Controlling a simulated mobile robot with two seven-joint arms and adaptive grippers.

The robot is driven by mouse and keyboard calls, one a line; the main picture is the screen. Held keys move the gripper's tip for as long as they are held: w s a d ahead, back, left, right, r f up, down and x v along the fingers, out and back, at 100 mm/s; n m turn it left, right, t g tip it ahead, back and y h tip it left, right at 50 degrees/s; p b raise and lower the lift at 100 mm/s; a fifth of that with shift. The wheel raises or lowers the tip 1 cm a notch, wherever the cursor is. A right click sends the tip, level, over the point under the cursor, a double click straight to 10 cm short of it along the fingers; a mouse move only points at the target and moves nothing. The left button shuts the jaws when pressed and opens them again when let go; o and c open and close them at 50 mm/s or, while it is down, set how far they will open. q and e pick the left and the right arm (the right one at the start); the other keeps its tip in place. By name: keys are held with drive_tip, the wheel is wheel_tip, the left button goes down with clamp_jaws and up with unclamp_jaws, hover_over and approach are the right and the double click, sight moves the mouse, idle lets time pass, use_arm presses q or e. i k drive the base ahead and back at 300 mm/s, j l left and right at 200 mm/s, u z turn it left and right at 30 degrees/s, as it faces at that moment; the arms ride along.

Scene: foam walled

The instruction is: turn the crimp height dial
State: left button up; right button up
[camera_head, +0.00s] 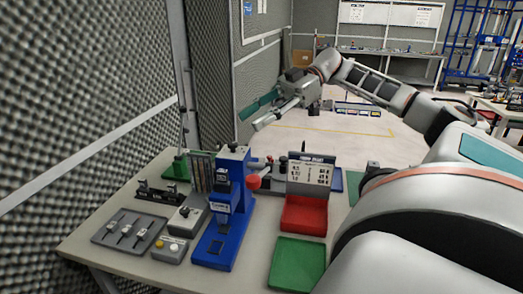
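A blue crimp press (237,168) stands upright on the grey table. A round red knob (253,181) sits at its right side, next to a dark horizontal part. A small grey box with a dark knob (185,211) stands just left of the press. I cannot tell which of these, if any, is the crimp height dial. My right gripper (249,121) is in the air beyond and above the press, apart from everything on the table. Its fingers, one green-faced, are spread and nothing shows between them. My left gripper is not in view.
On the table (255,245) are a button box (170,249), a grey tray with small tools (128,231), a red bin (304,214) below a printed board (311,171), and a green tray (297,263). Foam walls (80,90) close off the left. My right arm covers the table's right side.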

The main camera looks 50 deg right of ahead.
sight(233, 145)
drive_tip(key=k+j, duration=0.35)
drive_tip(key=j, duration=0.2)
drive_tip(key=k+j, duration=0.15)
drive_tip(key=k, duration=0.35)
